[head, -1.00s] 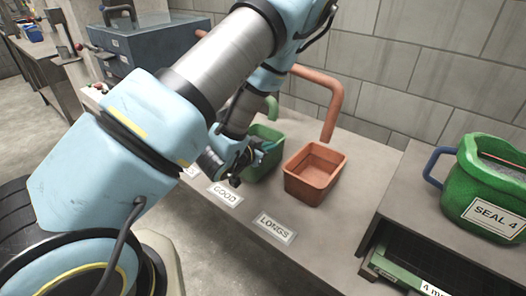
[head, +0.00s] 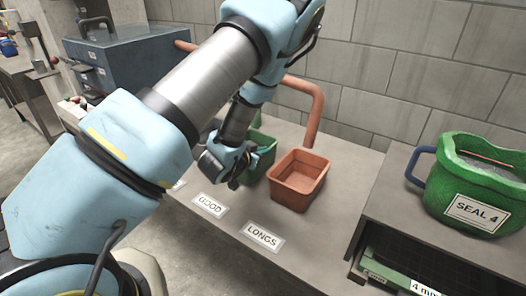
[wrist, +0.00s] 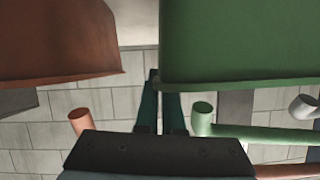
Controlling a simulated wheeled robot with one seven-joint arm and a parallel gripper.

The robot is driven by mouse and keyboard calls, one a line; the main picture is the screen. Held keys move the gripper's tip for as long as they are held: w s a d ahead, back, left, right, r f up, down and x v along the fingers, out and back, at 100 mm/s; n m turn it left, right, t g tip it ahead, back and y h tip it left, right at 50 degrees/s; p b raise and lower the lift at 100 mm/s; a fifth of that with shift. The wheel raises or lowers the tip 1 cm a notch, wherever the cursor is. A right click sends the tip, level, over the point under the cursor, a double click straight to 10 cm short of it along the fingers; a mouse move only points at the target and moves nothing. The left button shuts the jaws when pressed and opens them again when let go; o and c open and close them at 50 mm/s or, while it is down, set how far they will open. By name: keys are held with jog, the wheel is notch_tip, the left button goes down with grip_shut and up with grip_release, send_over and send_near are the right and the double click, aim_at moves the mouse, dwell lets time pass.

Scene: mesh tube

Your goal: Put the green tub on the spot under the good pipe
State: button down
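The green tub (head: 262,160) is on the bench behind the GOOD label (head: 210,205), partly hidden by my arm. My gripper (head: 240,158) is at its left side. In the wrist view my gripper's two teal fingers (wrist: 160,95) are close together at the edge of the green tub (wrist: 240,40). One finger shows outside the wall; the tip of the other is hidden behind it. They appear shut on the wall. The green pipe (wrist: 203,115) ends near the tub; the head view mostly hides it. I cannot tell whether the tub touches the bench.
An orange tub (head: 298,180) stands close to the right, behind the LONGS label (head: 263,237), below an orange pipe (head: 316,105). A white pipe (wrist: 303,107) shows in the wrist view. A green SEAL 4 container (head: 475,185) is on the right; a blue box (head: 120,65) is at back left.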

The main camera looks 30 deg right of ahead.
jog(key=shift+f, duration=0.1)
dwell(0.3)
jog(key=c, duration=1)
grip_release()
jog(key=shift+o, duration=0.2)
jog(key=shift+f, duration=0.1)
jog(key=v, duration=1.1)
jog(key=shift+p, duration=0.3)
